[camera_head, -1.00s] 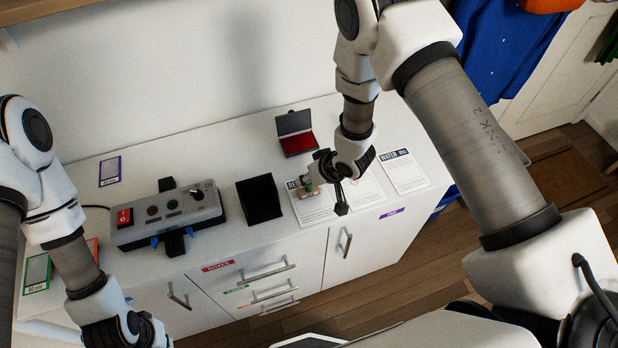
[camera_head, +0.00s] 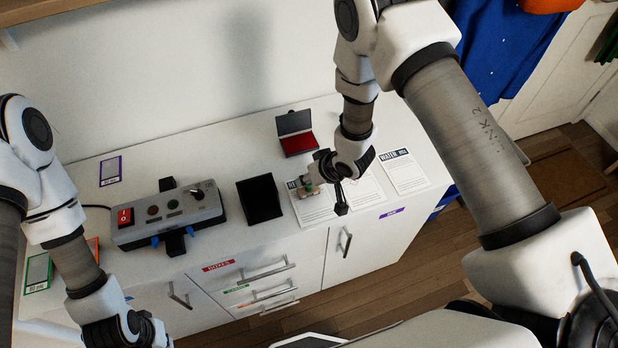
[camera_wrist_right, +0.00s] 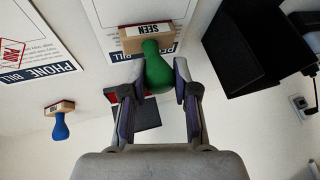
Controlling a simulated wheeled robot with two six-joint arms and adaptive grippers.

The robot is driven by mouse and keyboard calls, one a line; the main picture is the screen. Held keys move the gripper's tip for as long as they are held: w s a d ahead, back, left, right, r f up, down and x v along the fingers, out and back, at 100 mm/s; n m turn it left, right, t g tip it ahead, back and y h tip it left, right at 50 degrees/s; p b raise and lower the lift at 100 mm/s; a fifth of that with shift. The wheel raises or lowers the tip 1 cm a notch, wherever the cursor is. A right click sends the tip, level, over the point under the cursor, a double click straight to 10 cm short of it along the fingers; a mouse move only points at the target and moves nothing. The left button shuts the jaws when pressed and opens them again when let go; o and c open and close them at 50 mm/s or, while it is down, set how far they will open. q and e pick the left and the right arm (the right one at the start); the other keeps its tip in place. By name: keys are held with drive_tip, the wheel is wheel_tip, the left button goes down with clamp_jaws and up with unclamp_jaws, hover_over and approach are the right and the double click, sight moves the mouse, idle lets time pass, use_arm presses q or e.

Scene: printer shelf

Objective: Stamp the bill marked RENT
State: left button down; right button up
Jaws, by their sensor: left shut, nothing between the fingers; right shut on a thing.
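My right gripper (camera_head: 324,186) is shut on the green stamp (camera_wrist_right: 155,72), a green handle with a wooden block labelled SEEN. The stamp shows small in the head view (camera_head: 307,189). It is over the top part of the leftmost bill (camera_head: 315,211), whose header is mostly hidden by the stamp. I cannot tell whether the block touches the paper. The PHONE BILL (camera_wrist_right: 30,45) lies beside it, with a red PAID mark. The WATER BILL (camera_head: 405,174) lies furthest right. My left gripper (camera_head: 150,330) is shut and empty, low at the left, away from the bills.
A blue-handled stamp (camera_wrist_right: 60,128) stands near the PHONE BILL's header. An open red ink pad (camera_head: 298,143) is behind the bills. A black box (camera_head: 259,200) and a grey control box with a red switch (camera_head: 125,216) stand left of them on the white cabinet.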

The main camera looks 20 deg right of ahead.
drive_tip(key=shift+r+p, duration=3.1)
drive_tip(key=shift+r, duration=0.45)
drive_tip(key=shift+f, duration=0.1)
